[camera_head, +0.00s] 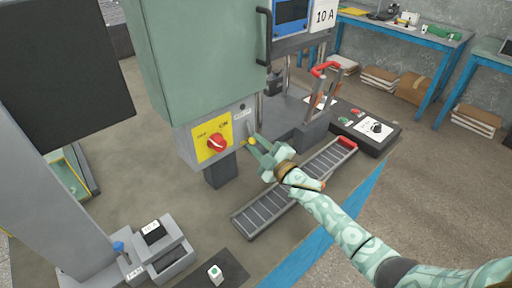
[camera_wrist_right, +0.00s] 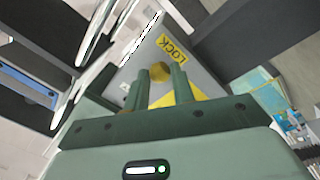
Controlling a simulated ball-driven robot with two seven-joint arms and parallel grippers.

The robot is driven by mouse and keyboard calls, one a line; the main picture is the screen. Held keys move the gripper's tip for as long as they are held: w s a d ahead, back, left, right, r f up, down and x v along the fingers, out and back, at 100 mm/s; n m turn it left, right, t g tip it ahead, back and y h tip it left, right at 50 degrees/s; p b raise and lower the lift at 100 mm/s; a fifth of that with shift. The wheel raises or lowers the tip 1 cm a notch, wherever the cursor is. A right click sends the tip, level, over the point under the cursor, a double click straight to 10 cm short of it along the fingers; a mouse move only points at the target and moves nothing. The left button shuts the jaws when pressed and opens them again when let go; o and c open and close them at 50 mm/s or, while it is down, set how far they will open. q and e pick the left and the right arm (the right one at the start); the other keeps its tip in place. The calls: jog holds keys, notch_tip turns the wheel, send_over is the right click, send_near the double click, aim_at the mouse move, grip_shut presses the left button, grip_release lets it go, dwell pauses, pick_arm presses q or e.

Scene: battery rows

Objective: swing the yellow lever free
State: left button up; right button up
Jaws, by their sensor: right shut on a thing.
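The yellow lever shows in the head view as a small yellow knob (camera_head: 249,141) on the front of the grey cabinet box, just right of the red rotary switch. My right gripper (camera_head: 257,147) reaches it from the lower right. In the right wrist view the lever's round yellow end (camera_wrist_right: 159,70) sits at the fingertips of my right gripper (camera_wrist_right: 161,80), which is shut on it. The fingers hide part of the lever. A yellow LOCK label (camera_wrist_right: 173,49) is on the grey panel beyond. My left gripper is not in view.
The red rotary switch (camera_head: 216,143) sits on a yellow plate left of the lever. A grey roller track (camera_head: 262,215) lies below my right arm. A black box with buttons (camera_head: 375,128) stands to the right. A green cabinet (camera_head: 200,60) rises above.

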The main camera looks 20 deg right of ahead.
dwell(0.5)
jog(key=o, duration=1)
jog(key=shift+w, duration=0.1)
jog(key=p+v, duration=0.2)
jog(key=v, duration=1.4)
jog(key=shift+p, duration=0.3)
jog(key=shift+f, duration=0.1)
